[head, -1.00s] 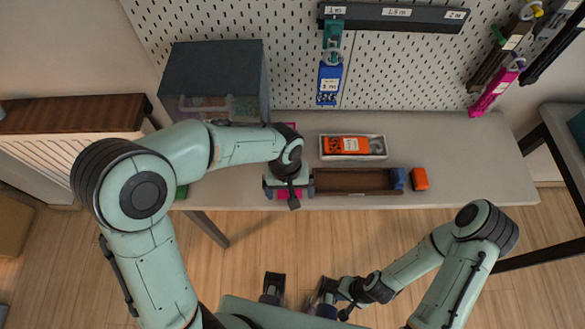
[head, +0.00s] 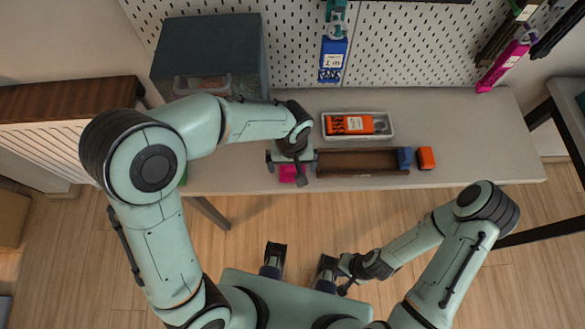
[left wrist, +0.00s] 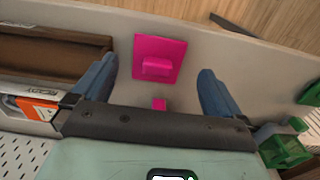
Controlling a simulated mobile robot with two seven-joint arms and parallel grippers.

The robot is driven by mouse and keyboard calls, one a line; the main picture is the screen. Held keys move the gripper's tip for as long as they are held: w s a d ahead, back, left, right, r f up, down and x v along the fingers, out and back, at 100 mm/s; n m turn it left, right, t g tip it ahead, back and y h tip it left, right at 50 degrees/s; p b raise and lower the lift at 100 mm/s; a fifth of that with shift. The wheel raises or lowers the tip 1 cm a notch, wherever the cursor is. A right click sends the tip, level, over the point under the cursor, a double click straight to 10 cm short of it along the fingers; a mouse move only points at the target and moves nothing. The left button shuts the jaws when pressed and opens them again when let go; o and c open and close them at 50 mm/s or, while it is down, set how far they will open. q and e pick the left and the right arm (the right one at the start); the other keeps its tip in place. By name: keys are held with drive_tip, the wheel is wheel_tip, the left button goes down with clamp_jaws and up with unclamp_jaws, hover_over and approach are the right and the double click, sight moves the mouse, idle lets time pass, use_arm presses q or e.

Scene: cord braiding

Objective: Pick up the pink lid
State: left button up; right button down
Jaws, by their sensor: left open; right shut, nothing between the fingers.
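The pink lid (left wrist: 172,49), a flat square plate with a raised block handle, lies on the table in the left wrist view. In the head view part of a pink piece (head: 288,174) shows at the table's front edge below my left gripper. My left gripper (left wrist: 157,78) is open and empty, its two blue fingers on either side of the lid, apart from it. In the head view my left gripper (head: 292,160) points down and partly hides the lid. My right gripper (head: 345,275) is shut and empty, low in front of the table.
A small pink block (left wrist: 159,104) lies near the lid. A brown wooden tray (head: 355,163) is right of my left gripper, with a blue block (head: 404,157) and an orange block (head: 426,157). A white bin (head: 357,126) stands behind. A green object (left wrist: 285,148) lies on the other side.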

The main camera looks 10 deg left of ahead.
sight(292, 169)
use_arm(q)
drive_tip(key=f, duration=0.4)
drive_tip(key=shift+w+f, duration=0.2)
drive_tip(key=shift+f, duration=0.15)
drive_tip(key=c, duration=1)
drive_tip(key=shift+r, duration=0.1)
wheel_tip(292, 169, up, 20)
drive_tip(key=p, duration=0.2)
